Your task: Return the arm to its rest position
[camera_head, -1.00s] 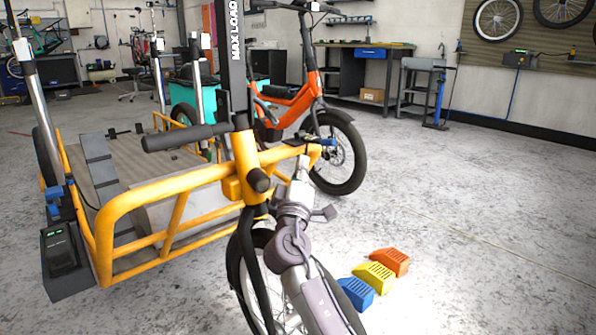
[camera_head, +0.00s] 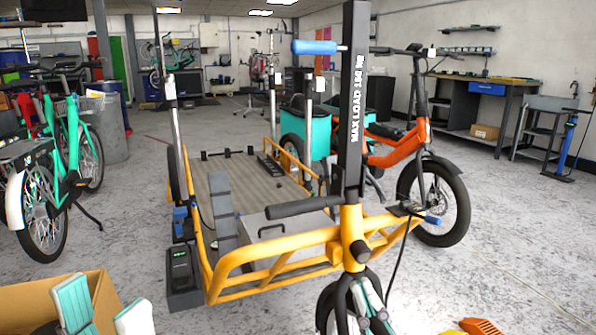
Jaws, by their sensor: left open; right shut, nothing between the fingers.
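My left gripper (camera_head: 103,293) is at the bottom left, with two teal-and-white fingers spread apart. It overlaps the view of a cardboard box (camera_head: 35,302), and I cannot tell whether it touches it. My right gripper (camera_head: 366,292) is at the bottom, right of centre, with its fingers together and nothing seen between them. It appears in front of the cargo bike's front wheel, below the yellow frame (camera_head: 280,262). Most of both arms lies outside the picture.
The yellow cargo bike with its flat bed (camera_head: 240,190) and dark upright post (camera_head: 353,110) fills the middle. An orange bike (camera_head: 405,150) stands behind it, green bikes (camera_head: 45,205) at left.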

